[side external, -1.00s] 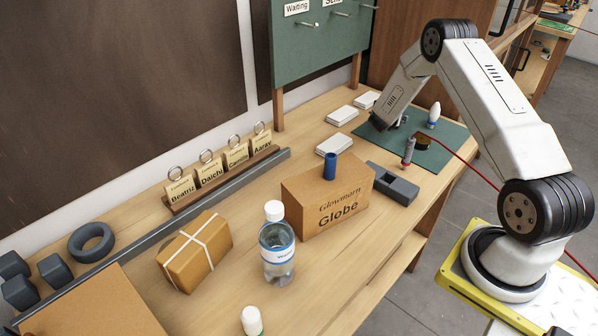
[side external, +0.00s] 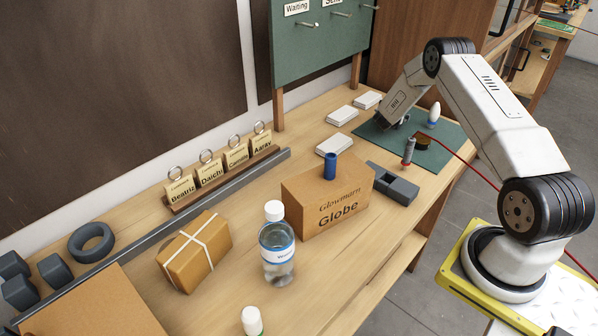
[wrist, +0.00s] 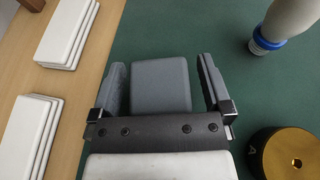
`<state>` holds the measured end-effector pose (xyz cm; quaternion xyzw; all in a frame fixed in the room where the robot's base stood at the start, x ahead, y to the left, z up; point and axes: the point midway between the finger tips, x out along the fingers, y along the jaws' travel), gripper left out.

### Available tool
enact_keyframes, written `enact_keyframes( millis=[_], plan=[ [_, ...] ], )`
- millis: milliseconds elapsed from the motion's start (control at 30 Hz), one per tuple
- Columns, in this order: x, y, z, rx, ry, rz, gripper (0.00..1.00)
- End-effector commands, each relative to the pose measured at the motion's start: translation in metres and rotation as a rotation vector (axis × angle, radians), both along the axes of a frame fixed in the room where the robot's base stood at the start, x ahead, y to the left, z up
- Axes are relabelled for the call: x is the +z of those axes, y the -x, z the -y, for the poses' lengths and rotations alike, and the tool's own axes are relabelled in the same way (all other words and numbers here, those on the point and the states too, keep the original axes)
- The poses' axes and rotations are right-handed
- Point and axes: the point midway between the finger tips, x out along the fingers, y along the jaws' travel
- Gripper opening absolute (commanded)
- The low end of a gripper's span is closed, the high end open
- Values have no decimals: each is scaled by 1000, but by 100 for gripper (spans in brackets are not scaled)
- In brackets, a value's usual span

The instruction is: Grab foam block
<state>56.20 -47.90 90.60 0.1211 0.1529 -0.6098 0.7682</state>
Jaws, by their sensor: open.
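A grey block with rounded edges, which looks like the foam block (wrist: 160,84), lies on the green mat (wrist: 228,62) in the wrist view. My gripper (wrist: 160,80) is open, with one finger on each side of the block. A narrow gap shows between the block and each finger. The near end of the block is hidden behind the gripper body. In the side view my gripper (side external: 391,124) is low over the mat's left part, and the block cannot be made out there.
White card stacks (wrist: 67,32) lie left of the mat. A white bulb with a blue collar (wrist: 284,24) and a brass disc (wrist: 286,154) stand to the right. In the side view, a grey slotted holder (side external: 392,184) and a Globe box (side external: 328,195) stand nearer the camera.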

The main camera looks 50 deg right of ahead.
Motion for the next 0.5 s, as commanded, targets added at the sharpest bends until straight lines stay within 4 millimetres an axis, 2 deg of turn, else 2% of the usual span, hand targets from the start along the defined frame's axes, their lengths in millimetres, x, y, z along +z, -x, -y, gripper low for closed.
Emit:
enact_keyframes(
  millis=[467,500],
  plan=[
    [0,0,0,0,0,0,100],
    [0,0,0,0,0,0,87]
  ],
)
